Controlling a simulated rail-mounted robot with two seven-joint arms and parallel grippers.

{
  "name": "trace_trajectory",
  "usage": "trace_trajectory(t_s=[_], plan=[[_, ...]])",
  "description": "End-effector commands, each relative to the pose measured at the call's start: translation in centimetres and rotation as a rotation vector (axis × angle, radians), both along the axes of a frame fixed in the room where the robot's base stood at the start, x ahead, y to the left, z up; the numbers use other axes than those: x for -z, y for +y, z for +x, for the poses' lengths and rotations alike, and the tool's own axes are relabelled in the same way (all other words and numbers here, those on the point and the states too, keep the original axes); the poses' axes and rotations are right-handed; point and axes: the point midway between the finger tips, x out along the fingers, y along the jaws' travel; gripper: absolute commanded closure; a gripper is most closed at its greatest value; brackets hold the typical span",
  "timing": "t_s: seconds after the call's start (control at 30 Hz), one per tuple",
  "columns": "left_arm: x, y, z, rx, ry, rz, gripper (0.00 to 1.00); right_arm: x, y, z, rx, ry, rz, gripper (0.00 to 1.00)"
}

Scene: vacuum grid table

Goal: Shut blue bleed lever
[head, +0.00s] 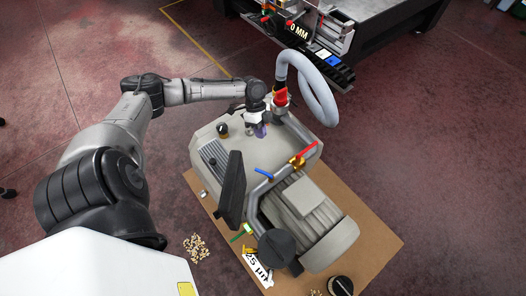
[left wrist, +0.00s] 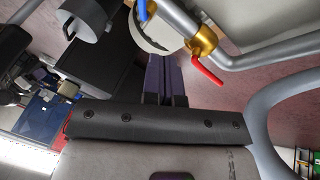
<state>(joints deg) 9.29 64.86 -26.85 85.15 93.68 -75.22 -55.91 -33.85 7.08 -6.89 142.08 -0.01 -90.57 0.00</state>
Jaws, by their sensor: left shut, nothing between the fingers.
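The blue lever (head: 263,172) sits on the grey pipe of the pump, left of a brass valve (head: 297,161) with a red lever (head: 306,150). In the left wrist view the blue lever (left wrist: 143,9) is cut by the top edge, and the red lever (left wrist: 207,74) hangs from the brass fitting (left wrist: 204,42). My left gripper (head: 260,131) is above the pump housing, behind the blue lever and apart from it. Its dark purple fingers (left wrist: 166,78) are together and empty. My right gripper is not in view.
The pump (head: 207,135) stands on a tan board (head: 372,233). A dark upright panel (head: 232,190) stands left of the blue lever. A grey hose (head: 322,97) loops behind the pipe. A green lever (head: 242,233) is near the front. Wood chips (head: 196,248) lie on the floor.

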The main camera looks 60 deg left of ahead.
Motion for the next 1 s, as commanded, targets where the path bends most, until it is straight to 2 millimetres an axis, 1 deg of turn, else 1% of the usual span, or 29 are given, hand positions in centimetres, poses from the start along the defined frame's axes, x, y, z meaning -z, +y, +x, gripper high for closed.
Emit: trace_trajectory(t_s=[0.17, 0.4, 0.57, 0.73, 1.0], plan=[[2.2, -1.2, -0.2, 0.007, 0.0, -0.003, 1.0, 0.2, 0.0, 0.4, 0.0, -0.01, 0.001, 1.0], [6.3, -3.2, -0.4, 0.004, -0.001, -0.002, 1.0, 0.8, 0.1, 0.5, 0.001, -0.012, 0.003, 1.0], [8.7, -4.4, -0.6, 0.004, -0.001, -0.001, 1.0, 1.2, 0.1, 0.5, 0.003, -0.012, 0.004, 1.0], [9.8, -5.5, -2.2, 0.005, 0.002, 0.0, 1.0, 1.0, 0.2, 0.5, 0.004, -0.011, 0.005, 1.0], [10.7, -6.3, -3.2, 0.005, -0.001, 0.001, 1.0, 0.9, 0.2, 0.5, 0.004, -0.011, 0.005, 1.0]])
